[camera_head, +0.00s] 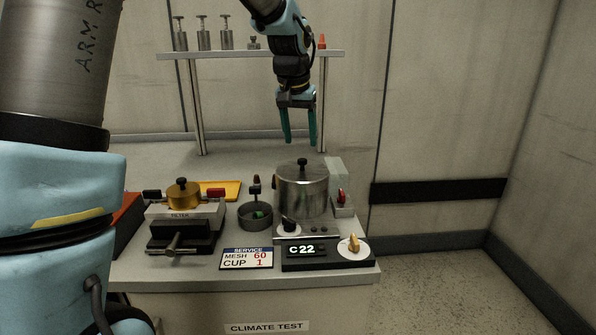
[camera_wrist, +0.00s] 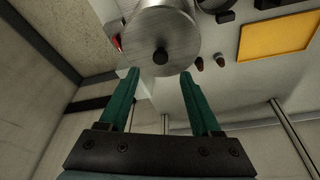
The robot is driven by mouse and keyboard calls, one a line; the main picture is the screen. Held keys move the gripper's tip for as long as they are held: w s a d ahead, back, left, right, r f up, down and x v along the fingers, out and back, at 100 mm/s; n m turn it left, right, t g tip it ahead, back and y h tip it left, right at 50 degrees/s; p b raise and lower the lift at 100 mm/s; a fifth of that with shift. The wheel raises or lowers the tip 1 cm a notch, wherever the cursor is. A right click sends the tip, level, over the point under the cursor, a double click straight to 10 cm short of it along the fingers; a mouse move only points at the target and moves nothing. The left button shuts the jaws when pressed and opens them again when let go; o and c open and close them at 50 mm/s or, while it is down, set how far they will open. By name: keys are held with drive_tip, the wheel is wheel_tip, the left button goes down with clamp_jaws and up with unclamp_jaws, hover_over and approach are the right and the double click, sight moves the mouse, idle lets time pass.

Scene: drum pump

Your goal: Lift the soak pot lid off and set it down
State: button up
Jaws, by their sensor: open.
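The soak pot (camera_head: 302,195) is a metal cylinder on the bench. Its lid (camera_head: 290,170) sits on top, with a black knob (camera_head: 302,162) in the middle. The lid (camera_wrist: 150,30) and its knob (camera_wrist: 160,56) also show in the wrist view, just beyond my fingertips. My gripper (camera_head: 300,142) points down above the pot, its green fingers apart and empty. In the wrist view my gripper (camera_wrist: 160,73) has the knob lying roughly between the lines of its fingers. The tips look clear of the knob.
A shelf (camera_head: 270,53) with several weights stands behind. A filter unit (camera_head: 185,222), a small round cup (camera_head: 255,216), a yellow tray (camera_head: 220,189) and a service card (camera_head: 247,258) are left of the pot. A display panel (camera_head: 312,252) stands in front. Free bench lies behind the yellow tray.

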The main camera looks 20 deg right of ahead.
sight(302, 159)
drive_tip(key=shift+p+x, duration=1.05)
drive_tip(key=shift+x, duration=2.15)
drive_tip(key=shift+s+a, duration=0.1)
clamp_jaws()
